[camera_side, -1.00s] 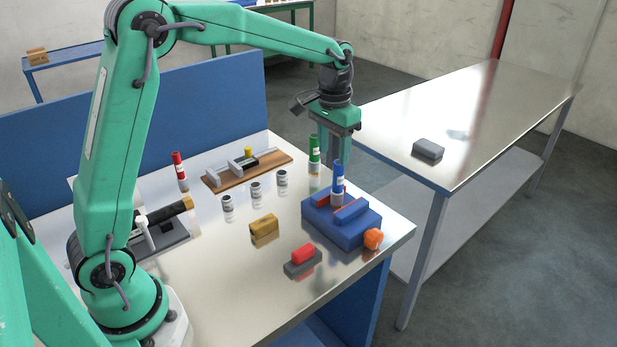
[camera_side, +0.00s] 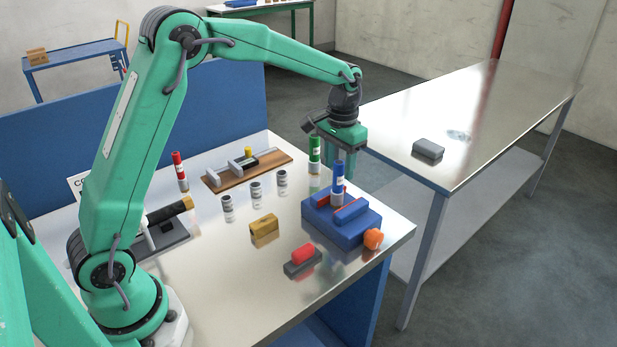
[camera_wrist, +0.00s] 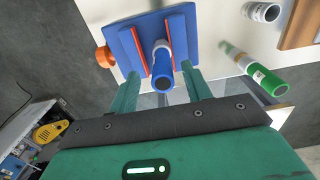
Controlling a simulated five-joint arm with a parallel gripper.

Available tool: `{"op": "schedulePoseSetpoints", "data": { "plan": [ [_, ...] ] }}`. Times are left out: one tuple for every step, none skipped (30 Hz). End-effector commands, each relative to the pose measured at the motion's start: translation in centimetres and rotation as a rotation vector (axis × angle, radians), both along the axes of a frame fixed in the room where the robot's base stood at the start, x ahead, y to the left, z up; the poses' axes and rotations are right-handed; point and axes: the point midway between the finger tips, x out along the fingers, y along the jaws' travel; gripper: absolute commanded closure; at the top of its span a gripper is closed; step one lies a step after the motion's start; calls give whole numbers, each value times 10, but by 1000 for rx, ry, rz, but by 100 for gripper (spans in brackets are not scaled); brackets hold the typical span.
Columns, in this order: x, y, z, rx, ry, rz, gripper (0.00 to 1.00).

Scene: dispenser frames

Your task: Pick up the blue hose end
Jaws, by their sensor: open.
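The blue hose end (camera_side: 337,178), a blue tube with a silver collar, stands upright in the blue vise (camera_side: 352,232) near the table's right corner. In the wrist view the hose end (camera_wrist: 163,72) points toward the camera, between the two green fingers of my gripper (camera_wrist: 160,77). My gripper is open and empty. In the side view my gripper (camera_side: 343,165) is behind and slightly above the hose end, which hides part of the fingers. I cannot tell whether the fingers touch it.
The green hose end (camera_side: 314,155) stands just left of my gripper, and the red one (camera_side: 180,170) farther left. Several small silver cylinders (camera_side: 255,194), a brass block (camera_side: 264,227) and a red-and-grey piece (camera_side: 302,258) stand on the table. An orange knob (camera_side: 373,239) sticks out of the vise.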

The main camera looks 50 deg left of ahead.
Motion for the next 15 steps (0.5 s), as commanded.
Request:
{"op": "schedulePoseSetpoints", "data": {
  "plan": [
    [0, 0, 0, 0, 0, 0, 51],
    [0, 0, 0, 0, 0, 0, 51],
    [0, 0, -1, 0, 1, 0, 51],
    [0, 0, -3, 0, 1, 0, 51],
    [0, 0, -4, 0, 1, 0, 51],
    [0, 1, -7, 0, 1, 0, 51],
    [0, 1, -10, 0, 1, 0, 51],
    [0, 1, -12, 0, 2, 0, 51],
    [0, 2, -16, 0, 3, 0, 51],
    [1, 2, -20, 0, 3, 0, 51],
    [1, 2, -24, 0, 2, 0, 51],
    [1, 3, -29, 0, 3, 1, 51],
    [1, 3, -32, 0, 4, 1, 51],
    [2, 3, -36, 0, 3, 0, 51],
    [2, 3, -40, 0, 2, 0, 51]
  ]
}}
